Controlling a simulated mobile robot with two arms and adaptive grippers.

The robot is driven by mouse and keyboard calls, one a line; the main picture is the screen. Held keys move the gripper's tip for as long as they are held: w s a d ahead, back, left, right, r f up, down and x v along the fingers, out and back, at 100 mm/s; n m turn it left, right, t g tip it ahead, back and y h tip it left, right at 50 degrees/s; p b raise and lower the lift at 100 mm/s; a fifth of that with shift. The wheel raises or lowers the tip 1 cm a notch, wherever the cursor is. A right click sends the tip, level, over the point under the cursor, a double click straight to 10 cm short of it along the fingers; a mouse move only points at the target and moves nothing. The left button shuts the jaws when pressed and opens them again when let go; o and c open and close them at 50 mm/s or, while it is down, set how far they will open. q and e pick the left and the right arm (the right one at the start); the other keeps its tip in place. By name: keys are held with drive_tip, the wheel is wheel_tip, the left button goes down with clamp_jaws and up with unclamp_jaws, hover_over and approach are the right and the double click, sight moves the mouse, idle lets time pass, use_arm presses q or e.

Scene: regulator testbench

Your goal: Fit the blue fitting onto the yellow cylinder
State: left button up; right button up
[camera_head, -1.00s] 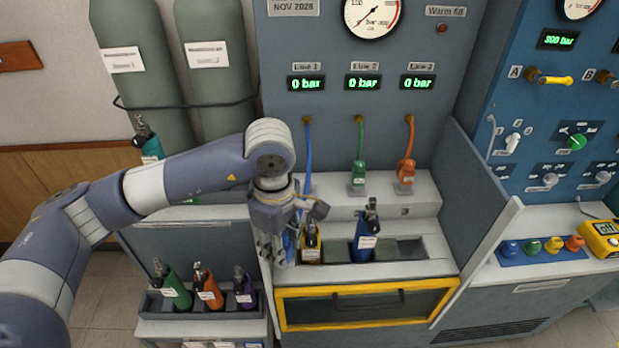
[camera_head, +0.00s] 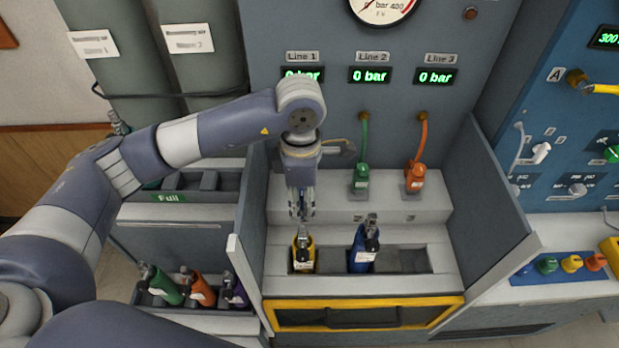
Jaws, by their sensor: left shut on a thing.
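The yellow cylinder (camera_head: 310,249) stands in the left part of the rack on the bench, with a dark valve on top and a white label. My left gripper (camera_head: 302,213) points down just above the yellow cylinder's valve. Its fingers are shut on what looks like the blue fitting, which is mostly hidden by the fingers. Whether the fitting touches the valve I cannot tell. The blue hose is hidden behind my arm. My right gripper is out of view.
A blue cylinder (camera_head: 358,256) stands just right of the yellow one. Green (camera_head: 361,180) and orange (camera_head: 414,179) fittings hang on hoses behind. Side panels flank the bay. Several cylinders stand in a lower tray (camera_head: 205,309) at left. The rack's right slot (camera_head: 413,261) is empty.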

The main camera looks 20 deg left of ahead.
use_arm(q)
drive_tip(key=shift+w, duration=0.25)
drive_tip(key=shift+s+f, duration=0.1)
drive_tip(key=shift+s+f+b, duration=0.4)
drive_tip(key=shift+s+f, duration=0.05)
drive_tip(key=shift+s, duration=0.15)
drive_tip(key=shift+w+f+b, duration=0.15)
drive_tip(key=shift+f+b, duration=0.15)
drive_tip(key=shift+f, duration=0.5)
drive_tip(key=shift+w+f, duration=0.15)
drive_tip(key=shift+f, duration=0.2)
drive_tip(key=shift+f+b, duration=0.35)
drive_tip(key=shift+f, duration=0.15)
drive_tip(key=shift+r, duration=0.1)
drive_tip(key=shift+b, duration=0.35)
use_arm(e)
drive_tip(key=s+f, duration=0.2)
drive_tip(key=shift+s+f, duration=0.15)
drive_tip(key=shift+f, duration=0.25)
